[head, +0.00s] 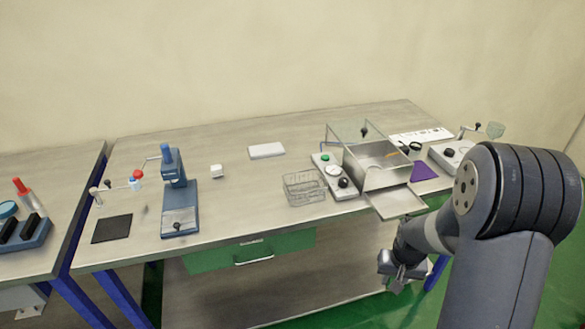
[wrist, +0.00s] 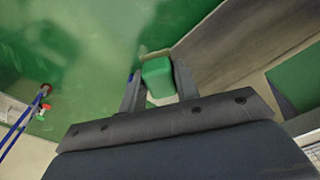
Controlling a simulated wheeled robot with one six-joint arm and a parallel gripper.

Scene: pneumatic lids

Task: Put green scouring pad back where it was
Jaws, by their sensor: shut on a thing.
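The green scouring pad (wrist: 157,76) shows in the wrist view as a green block between the two fingers of my gripper (wrist: 159,72). My gripper is shut on it. In the head view my gripper (head: 396,270) hangs low in front of the bench, below the bench top and near the lower shelf. I cannot make out the pad in the head view.
On the bench (head: 240,215) stand an open steel box (head: 365,182) with a front tray (head: 398,204), a wire basket (head: 304,188), a blue press (head: 178,200) and a dark mat (head: 112,229). A green drawer (head: 215,262) sits below.

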